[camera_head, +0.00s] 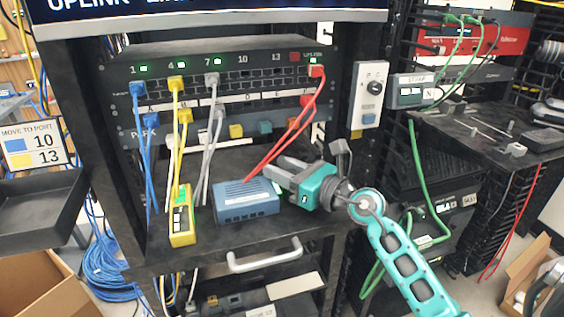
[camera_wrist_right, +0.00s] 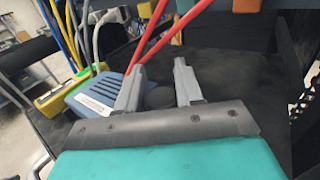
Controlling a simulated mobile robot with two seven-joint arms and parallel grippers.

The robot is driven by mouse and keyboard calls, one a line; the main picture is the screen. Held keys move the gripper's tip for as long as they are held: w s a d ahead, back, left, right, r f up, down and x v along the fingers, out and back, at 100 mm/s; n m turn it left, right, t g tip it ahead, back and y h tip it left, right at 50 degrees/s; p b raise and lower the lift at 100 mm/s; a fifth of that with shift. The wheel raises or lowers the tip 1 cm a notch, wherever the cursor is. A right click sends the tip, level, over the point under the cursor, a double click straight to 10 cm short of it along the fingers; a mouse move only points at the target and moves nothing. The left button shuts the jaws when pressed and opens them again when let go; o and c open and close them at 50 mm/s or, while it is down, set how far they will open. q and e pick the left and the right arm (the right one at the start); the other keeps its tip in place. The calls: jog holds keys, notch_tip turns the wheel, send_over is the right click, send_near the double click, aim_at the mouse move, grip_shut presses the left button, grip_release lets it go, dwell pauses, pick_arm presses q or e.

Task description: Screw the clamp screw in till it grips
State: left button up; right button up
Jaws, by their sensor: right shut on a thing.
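My right gripper (camera_head: 275,170) reaches in from the right over the black shelf, beside the blue box (camera_head: 246,199). In the right wrist view its two grey fingers (camera_wrist_right: 159,70) stand on either side of a dark round knob (camera_wrist_right: 160,97), which looks like the clamp screw. The fingers are shut on it. The knob's thread and what it presses on are hidden, so I cannot tell how far in it sits. The blue box also shows left of the fingers in the wrist view (camera_wrist_right: 93,97).
Red cables (camera_head: 285,137) run from the patch panel (camera_head: 215,70) down behind the fingers. A yellow tester (camera_head: 182,222) stands left of the blue box. A white handle (camera_head: 264,257) is on the shelf's front. A grey switch box (camera_head: 368,95) hangs on the right post.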

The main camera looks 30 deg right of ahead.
jog(key=shift+h, duration=0.3)
pick_arm(q)
jog(key=shift+r, duration=0.5)
jog(key=shift+w, duration=0.1)
pick_arm(e)
jog(key=o, duration=1)
jog(key=shift+s, duration=0.1)
jog(key=b+v, duration=0.2)
jog(key=v, duration=0.9)
jog(key=shift+s+d+f, duration=0.15)
jog(key=shift+s+d, duration=0.05)
jog(key=shift+s, duration=0.1)
pick_arm(q)
jog(key=shift+f+b, duration=0.3)
jog(key=shift+f, duration=1.1)
pick_arm(e)
jog(key=shift+s+d, duration=0.15)
jog(key=shift+s, duration=0.4)
